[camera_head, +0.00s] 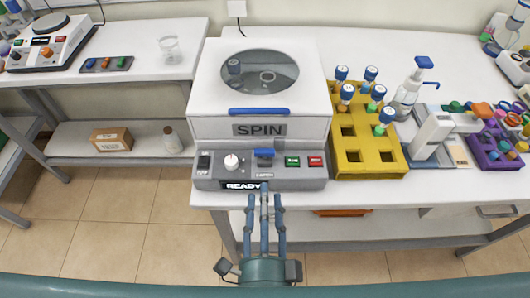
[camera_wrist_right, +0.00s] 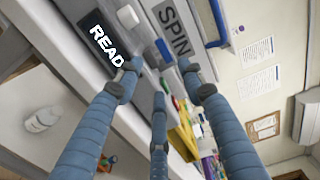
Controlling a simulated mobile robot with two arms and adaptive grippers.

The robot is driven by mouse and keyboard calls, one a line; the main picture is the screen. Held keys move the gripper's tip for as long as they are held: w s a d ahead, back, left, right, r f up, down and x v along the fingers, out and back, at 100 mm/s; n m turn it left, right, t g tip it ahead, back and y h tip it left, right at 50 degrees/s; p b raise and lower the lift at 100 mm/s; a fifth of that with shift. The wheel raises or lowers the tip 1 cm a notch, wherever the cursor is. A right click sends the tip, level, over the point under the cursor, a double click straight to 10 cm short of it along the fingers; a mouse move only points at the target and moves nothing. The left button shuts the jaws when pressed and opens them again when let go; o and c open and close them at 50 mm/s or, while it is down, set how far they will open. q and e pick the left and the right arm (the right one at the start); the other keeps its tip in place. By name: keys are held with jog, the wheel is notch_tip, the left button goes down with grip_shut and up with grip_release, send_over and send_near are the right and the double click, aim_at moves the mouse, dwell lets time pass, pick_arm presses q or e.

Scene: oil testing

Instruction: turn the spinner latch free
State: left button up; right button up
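The spinner (camera_head: 222,129) is a white box with a round window in its closed lid, a blue lid handle (camera_head: 259,111) and a SPIN label. Its blue latch (camera_head: 264,153) sits on the front grey panel, between a white knob (camera_head: 231,162) and a green button (camera_head: 292,161). In the right wrist view the latch (camera_wrist_right: 163,50) shows ahead of the fingers. My right gripper (camera_head: 264,192) points at the panel from the front, just below the READY display (camera_head: 243,185). Its three blue fingers are spread with nothing between them, apart from the latch. My left gripper is not in view.
A pump bottle (camera_head: 408,93), a white instrument (camera_head: 432,133) and a purple rack (camera_head: 493,156) are further right. The floor in front of the bench is clear.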

aim_at(265, 170)
jog(key=w+p, duration=0.1)
jog(key=w, duration=0.2)
jog(key=w+p, duration=0.1)
jog(key=w, duration=0.5)
jog(key=shift+r+p, duration=0.25)
jog(key=shift+p, duration=0.15)
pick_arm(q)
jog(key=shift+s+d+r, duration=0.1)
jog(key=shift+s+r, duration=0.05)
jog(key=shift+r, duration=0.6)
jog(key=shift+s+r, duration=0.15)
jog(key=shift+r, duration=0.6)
pick_arm(e)
jog(key=shift+w+f, duration=0.15)
jog(key=shift+w, duration=0.6)
jog(key=shift+c, duration=0.5)
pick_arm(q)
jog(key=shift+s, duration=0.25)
pick_arm(e)
grip_shut()
